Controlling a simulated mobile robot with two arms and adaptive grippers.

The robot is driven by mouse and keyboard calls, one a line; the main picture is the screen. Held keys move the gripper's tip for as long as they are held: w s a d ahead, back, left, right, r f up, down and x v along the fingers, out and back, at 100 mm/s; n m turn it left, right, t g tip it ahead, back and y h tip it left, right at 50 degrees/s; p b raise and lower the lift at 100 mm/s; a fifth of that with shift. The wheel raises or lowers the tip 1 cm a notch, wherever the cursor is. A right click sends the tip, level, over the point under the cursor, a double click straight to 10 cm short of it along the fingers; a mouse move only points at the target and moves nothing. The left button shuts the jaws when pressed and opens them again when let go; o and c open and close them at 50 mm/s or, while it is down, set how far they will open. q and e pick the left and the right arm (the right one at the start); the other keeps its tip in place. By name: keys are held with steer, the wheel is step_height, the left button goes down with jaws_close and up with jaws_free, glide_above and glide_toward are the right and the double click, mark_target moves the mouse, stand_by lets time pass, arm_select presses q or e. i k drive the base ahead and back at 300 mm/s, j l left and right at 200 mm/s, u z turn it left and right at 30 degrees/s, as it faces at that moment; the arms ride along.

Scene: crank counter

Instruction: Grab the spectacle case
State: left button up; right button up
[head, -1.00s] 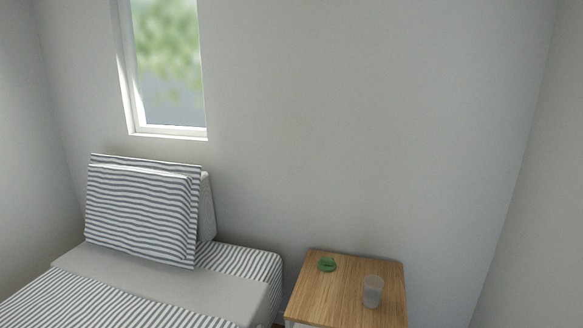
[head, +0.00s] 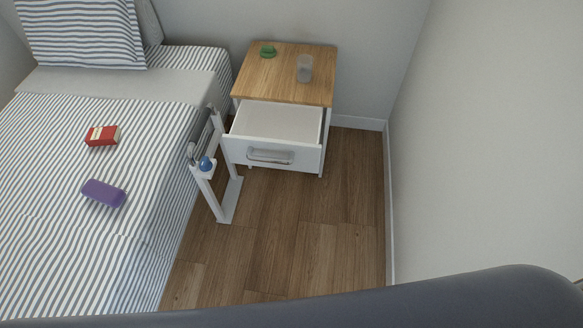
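A purple, rounded oblong case (head: 103,193), which looks like the spectacle case, lies on the striped bed cover near the bed's right side. Nothing touches or covers it. Neither of my grippers shows in the head view, so I cannot see how they stand to the case.
A small red box (head: 102,135) lies on the bed (head: 60,250) beyond the case. A white stand with a blue knob (head: 206,163) is at the bedside. The nightstand (head: 285,72) has its drawer (head: 273,150) pulled out and holds a glass (head: 304,68). The wooden floor is clear.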

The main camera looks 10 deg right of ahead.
mark_target(112, 196)
steer(key=u, duration=1.4)
steer(key=k, duration=0.05)
